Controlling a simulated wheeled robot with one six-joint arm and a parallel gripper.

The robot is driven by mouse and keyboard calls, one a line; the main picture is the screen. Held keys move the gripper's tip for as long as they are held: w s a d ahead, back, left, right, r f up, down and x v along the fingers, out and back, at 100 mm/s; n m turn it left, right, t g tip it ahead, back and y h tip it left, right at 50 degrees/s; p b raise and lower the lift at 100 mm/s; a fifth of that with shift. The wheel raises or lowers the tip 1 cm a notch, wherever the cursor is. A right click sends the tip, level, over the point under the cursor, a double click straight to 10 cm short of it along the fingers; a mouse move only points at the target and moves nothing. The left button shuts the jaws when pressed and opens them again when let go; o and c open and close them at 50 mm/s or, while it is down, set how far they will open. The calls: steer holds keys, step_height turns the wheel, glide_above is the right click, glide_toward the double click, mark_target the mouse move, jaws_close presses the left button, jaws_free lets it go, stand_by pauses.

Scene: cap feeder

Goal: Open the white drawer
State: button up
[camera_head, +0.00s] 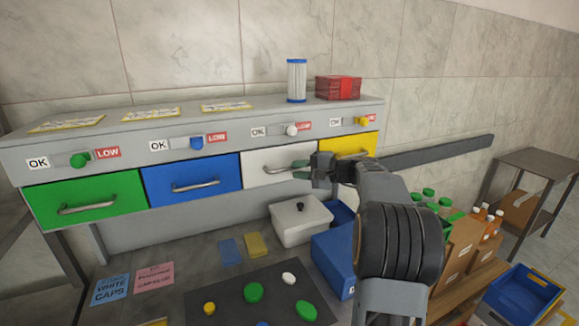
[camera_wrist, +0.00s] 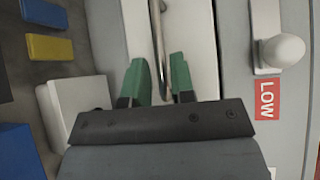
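The white drawer (camera_head: 262,161) is shut in the feeder's row, between the blue and yellow drawers, its front in line with theirs. Its metal handle (camera_wrist: 157,30) shows in the wrist view, and part of it shows in the head view. My gripper (camera_wrist: 161,82) has green fingertips and is open, with a finger on each side of the handle bar. A gap shows between the bar and each finger, wider on the left. In the head view my gripper (camera_head: 302,169) covers the right part of the drawer front.
The blue drawer (camera_head: 190,185), green drawer (camera_head: 110,188) and yellow drawer (camera_head: 352,144) are shut. A white lidded box (camera_head: 300,228) and a blue bin (camera_head: 332,262) stand below. A white knob (camera_wrist: 282,50) with a LOW label sits above the white drawer.

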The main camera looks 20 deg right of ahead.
mark_target(291, 169)
steer(key=shift+x, duration=1.8)
jaws_close()
steer(key=shift+s+d, duration=0.1)
